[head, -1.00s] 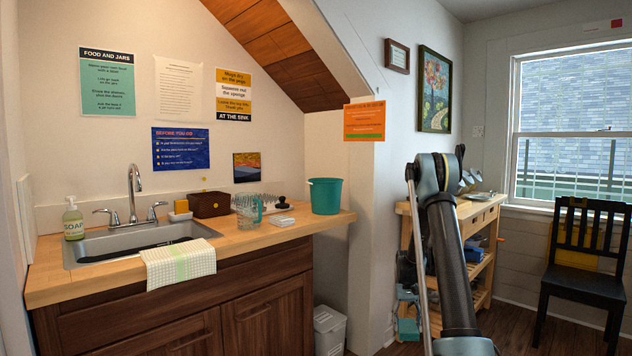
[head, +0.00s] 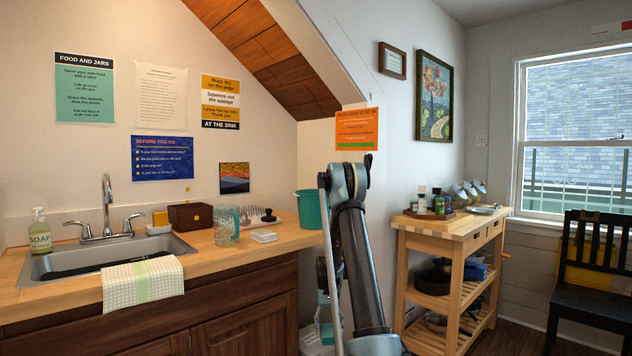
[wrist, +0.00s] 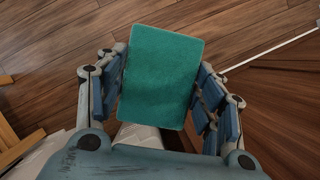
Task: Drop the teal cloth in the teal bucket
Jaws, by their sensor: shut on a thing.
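The teal cloth (wrist: 160,70) is a flat rectangle in the wrist view, held between the blue-padded fingers of my gripper (wrist: 160,95). My gripper is shut on it, above a wooden floor. The teal bucket (head: 309,208) stands upright on the right end of the wooden counter. My arm covers part of its right side, and its inside is not visible.
The counter (head: 225,250) also holds a sink (head: 100,258), a soap bottle (head: 40,232), glasses (head: 226,224) and a brown box (head: 190,215). A wooden cart (head: 455,235) with bottles stands right of my arm. A dark chair (head: 590,270) is by the window.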

